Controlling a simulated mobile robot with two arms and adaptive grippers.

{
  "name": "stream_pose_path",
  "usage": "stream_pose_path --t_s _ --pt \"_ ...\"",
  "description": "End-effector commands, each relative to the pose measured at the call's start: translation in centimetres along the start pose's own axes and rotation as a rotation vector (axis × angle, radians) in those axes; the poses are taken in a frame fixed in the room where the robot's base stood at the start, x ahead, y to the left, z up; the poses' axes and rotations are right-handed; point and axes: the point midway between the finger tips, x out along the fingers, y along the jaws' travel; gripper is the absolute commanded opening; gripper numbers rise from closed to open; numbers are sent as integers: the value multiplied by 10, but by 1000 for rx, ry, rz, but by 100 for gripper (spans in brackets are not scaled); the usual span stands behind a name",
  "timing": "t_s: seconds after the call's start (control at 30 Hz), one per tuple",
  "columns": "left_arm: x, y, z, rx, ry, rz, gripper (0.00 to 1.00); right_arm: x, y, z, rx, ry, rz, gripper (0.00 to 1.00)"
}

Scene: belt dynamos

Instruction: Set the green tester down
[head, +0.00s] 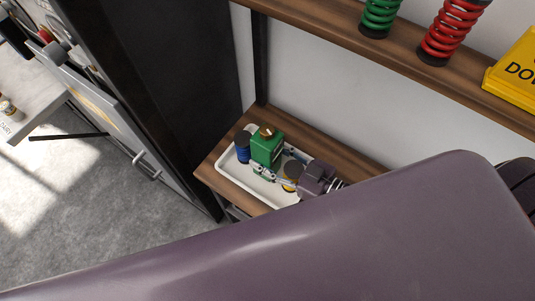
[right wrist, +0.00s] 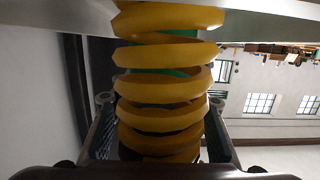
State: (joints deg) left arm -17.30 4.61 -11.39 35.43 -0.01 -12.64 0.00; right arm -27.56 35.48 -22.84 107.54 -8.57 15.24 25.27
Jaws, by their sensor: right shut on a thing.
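The green tester (head: 267,147), a green block with a brass-coloured top, stands upright in the white tray (head: 226,168) on the wooden shelf in the head view. My right gripper (head: 280,166) reaches in from the right with its fingers around a yellow spring (head: 289,186) with a dark cap, just right of the tester. In the right wrist view the yellow spring (right wrist: 165,88) fills the space between the fingers. A patch of green (right wrist: 168,55) shows behind its coils. Whether the spring touches the tray is hidden. My left gripper is out of view.
A blue spring (head: 243,150) with a dark cap stands in the tray left of the tester. A dark panel (head: 150,90) rises on the left.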

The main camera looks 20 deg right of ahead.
Motion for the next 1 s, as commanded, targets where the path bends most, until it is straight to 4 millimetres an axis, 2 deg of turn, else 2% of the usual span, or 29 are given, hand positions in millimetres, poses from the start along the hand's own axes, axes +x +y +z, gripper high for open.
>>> stream_pose_path --t_s 0.17,0.2,0.33,0.67,0.87,1.0 --pt "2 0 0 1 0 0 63 1 0 0 -1 7 -1 0" --pt "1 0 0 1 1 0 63 0 0 2 0 -1 0 46" --pt "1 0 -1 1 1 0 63 0 0 2 0 -1 0 60" --pt "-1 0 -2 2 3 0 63 0 0 -2 0 0 0 60" --pt "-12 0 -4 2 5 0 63 -25 0 -2 2 -6 1 60" --pt "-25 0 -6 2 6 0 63 -55 0 -2 2 -8 2 60"
